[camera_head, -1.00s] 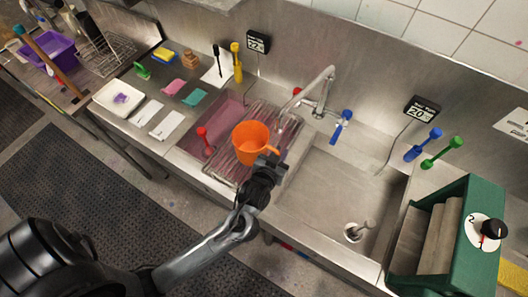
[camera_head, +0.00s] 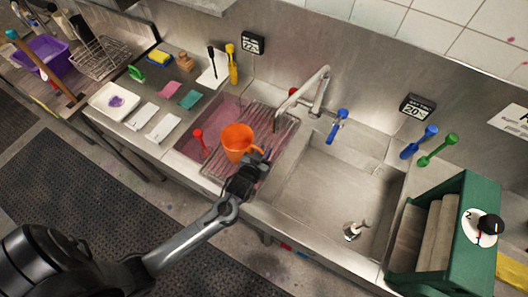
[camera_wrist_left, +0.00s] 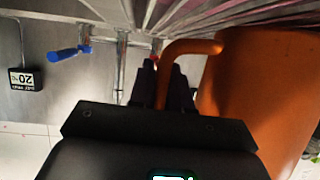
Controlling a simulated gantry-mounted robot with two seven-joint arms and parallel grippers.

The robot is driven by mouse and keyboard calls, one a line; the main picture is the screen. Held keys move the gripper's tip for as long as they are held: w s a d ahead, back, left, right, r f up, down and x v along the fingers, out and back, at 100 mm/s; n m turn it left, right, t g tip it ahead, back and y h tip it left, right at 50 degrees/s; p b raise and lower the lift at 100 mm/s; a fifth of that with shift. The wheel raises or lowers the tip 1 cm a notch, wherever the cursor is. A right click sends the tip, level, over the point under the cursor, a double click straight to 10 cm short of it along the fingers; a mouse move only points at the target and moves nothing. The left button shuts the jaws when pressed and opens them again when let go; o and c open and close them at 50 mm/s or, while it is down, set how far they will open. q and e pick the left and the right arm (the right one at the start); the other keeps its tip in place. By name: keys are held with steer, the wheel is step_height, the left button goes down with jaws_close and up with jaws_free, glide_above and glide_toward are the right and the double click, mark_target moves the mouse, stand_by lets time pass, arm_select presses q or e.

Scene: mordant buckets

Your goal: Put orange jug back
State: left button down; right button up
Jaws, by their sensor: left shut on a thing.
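The orange jug (camera_head: 237,140) is upright at the wire rack (camera_head: 278,130) over the pink-tinted left basin. I cannot tell whether its base touches the rack. My left gripper (camera_head: 258,165) is at the jug's right front side, shut on its handle. In the left wrist view the jug's body (camera_wrist_left: 255,90) fills the right side, and its handle runs between the fingers of my left gripper (camera_wrist_left: 165,85). My right gripper is not in view.
A faucet (camera_head: 318,90) with a blue-handled tap (camera_head: 338,127) stands behind the empty right basin (camera_head: 335,195). A red-handled tool (camera_head: 199,137) is left of the jug. A green roller device (camera_head: 450,225) stands at the right.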

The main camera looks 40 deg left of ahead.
arm_select(q)
steer(key=shift+f, duration=0.15)
steer(key=c, duration=1.1)
jaws_free()
steer(key=shift+s+r, duration=0.1)
steer(key=shift+r, duration=0.1)
steer(key=s+d+r+m+g+h, duration=0.1)
steer(key=s+r+g, duration=0.1)
steer(key=s, duration=0.6)
steer(key=s+d+r+m+g+h, duration=0.1)
steer(key=s+g, duration=0.3)
steer(key=s, duration=0.4)
steer(key=s+d+r+m+g+h, duration=0.1)
steer(key=s+d+r+m+g, duration=0.1)
steer(key=s, duration=0.6)
steer(key=shift+s+d+r+g, duration=0.15)
steer(key=shift+d+r+g, duration=0.35)
steer(key=shift+d+g, duration=0.25)
